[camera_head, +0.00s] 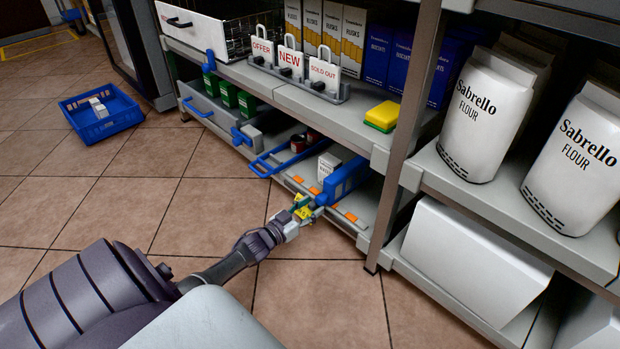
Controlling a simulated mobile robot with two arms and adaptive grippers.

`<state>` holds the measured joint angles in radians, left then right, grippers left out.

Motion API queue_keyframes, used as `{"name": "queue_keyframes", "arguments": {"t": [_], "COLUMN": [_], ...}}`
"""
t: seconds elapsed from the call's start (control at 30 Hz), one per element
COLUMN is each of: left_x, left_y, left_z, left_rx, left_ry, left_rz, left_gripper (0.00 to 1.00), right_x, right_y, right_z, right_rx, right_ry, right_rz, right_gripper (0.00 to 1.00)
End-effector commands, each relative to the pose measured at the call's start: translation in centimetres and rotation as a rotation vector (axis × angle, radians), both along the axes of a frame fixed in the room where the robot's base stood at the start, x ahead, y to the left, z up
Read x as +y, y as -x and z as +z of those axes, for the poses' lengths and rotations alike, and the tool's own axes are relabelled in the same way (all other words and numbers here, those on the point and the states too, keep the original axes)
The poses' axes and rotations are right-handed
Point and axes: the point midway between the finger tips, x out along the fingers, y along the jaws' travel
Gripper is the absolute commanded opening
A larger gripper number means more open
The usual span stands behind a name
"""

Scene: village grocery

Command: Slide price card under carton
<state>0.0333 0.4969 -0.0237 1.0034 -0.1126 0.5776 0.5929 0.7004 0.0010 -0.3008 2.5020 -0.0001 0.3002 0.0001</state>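My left gripper (306,206) is low in front of the bottom shelf, close to its front edge. A small yellow piece with dark marks (303,212) shows at its fingertips, with a bit of green beside it. It may be the price card, but it is too small to tell, and so is whether the fingers are closed on it. A small white carton (328,166) with dark print stands upright on the bottom shelf, behind the gripper and beside a blue block-like part (345,181). My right gripper is not in view.
Orange strips (351,217) mark the bottom shelf (362,205). A shelf post (402,140) stands to the right. Card holders (290,63) and a yellow sponge (382,116) are on the shelf above. A blue crate (101,113) is on the otherwise clear floor at left.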

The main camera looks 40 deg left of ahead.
Motion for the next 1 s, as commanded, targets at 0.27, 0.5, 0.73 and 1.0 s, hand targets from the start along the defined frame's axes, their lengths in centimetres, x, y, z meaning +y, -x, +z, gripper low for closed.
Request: {"name": "queue_keyframes", "arguments": {"t": [0.27,0.5,0.73,1.0], "left_x": [0.1,0.4,0.8,1.0], "left_y": [0.9,5.6,10.0,12.0], "left_z": [-0.1,-0.2,-0.1,0.0], "left_rx": [0.001,0.004,0.002,0.000], "left_ry": [0.000,0.000,0.000,0.000], "left_rz": [0.000,-0.001,0.000,0.001], "left_gripper": [0.50,0.50,0.50,0.50], "right_x": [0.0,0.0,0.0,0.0], "right_y": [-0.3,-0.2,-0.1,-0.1], "right_z": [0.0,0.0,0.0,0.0], "right_rx": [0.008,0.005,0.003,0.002], "right_ry": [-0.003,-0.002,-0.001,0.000], "right_rz": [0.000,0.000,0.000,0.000], "right_gripper": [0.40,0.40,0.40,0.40]}}
